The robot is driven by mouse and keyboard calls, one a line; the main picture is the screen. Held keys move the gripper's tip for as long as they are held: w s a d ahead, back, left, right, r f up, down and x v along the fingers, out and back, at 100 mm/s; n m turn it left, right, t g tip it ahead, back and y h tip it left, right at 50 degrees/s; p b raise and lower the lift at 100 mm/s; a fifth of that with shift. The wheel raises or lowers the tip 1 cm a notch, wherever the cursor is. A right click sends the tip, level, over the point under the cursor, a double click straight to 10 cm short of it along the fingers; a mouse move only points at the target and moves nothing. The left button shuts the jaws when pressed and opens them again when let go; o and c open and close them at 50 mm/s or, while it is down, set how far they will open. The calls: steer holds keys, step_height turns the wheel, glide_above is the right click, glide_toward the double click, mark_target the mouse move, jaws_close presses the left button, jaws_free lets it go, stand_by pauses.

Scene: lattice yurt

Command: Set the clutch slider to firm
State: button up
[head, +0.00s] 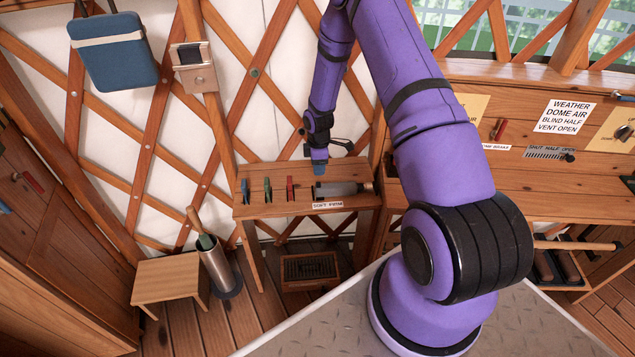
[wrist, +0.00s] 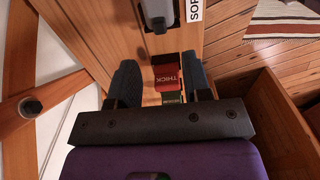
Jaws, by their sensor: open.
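The "SOFT FIRM" label (head: 327,204) is on the front edge of a small wooden bench (head: 258,208) in the head view. A grey cylindrical part (head: 340,188) lies just behind it; I cannot clearly tell the slider's position. In the wrist view, a dark grey knob-like part (wrist: 157,14) shows at the top beside the partly cut-off label (wrist: 195,10). My gripper (head: 319,168) is above the bench, near the grey part. In the wrist view its fingers (wrist: 158,68) are apart, with a red tag reading "THICK" (wrist: 167,76) visible between them.
Blue (head: 245,190), green (head: 267,188) and red (head: 290,188) pieces stand on the bench, left of the grey part. A low stool (head: 168,278) and a metal canister (head: 217,268) stand at left. A lattice wall rises behind the bench.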

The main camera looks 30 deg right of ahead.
mark_target(319, 183)
step_height(319, 183, down, 8)
stand_by(0.4)
steer(key=shift+c, duration=0.3)
jaws_close()
